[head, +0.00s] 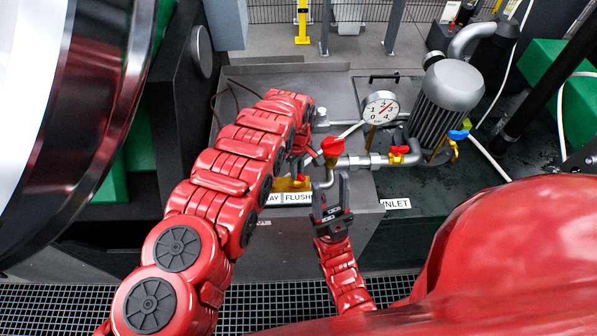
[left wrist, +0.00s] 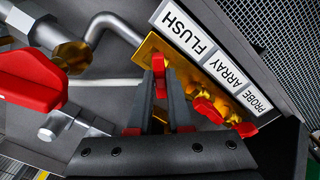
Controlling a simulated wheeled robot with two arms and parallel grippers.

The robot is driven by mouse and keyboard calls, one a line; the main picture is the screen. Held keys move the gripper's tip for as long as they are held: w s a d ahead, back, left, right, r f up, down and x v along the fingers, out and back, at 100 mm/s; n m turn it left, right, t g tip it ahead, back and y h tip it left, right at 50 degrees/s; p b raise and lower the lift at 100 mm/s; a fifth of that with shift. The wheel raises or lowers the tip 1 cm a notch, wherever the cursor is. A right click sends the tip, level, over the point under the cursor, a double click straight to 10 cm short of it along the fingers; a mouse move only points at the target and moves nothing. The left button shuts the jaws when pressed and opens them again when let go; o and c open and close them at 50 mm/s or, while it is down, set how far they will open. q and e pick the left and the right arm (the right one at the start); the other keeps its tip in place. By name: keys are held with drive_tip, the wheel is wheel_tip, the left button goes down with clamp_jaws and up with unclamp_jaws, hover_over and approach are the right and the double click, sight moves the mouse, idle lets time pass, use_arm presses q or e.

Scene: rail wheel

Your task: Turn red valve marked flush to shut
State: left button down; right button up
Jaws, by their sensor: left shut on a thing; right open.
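The red flush valve (left wrist: 161,68) sits on a yellow manifold (left wrist: 148,48) beside the FLUSH label (left wrist: 184,28). My left gripper (left wrist: 163,82) is shut on its handle, with a finger on each side. The handle's exact turn angle is hard to tell.
Two more red valves (left wrist: 207,110) sit by the PROBE and ARRAY labels. A larger red handle (head: 333,147) stands on the pipe near my right gripper. A pressure gauge (head: 381,108), another red handle (head: 398,151) and a grey motor (head: 446,92) stand behind and right.

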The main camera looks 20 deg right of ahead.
use_arm(q)
drive_tip(key=m, duration=0.2)
drive_tip(key=shift+f+m+b, duration=0.15)
drive_tip(key=shift+m+b, duration=0.25)
drive_tip(key=shift+m, duration=0.9)
drive_tip(key=m+b, duration=0.1)
drive_tip(key=m, duration=0.2)
drive_tip(key=shift+m, duration=0.3)
drive_tip(key=c, duration=1.3)
unclamp_jaws()
drive_tip(key=shift+m, duration=0.3)
drive_tip(key=o, duration=0.6)
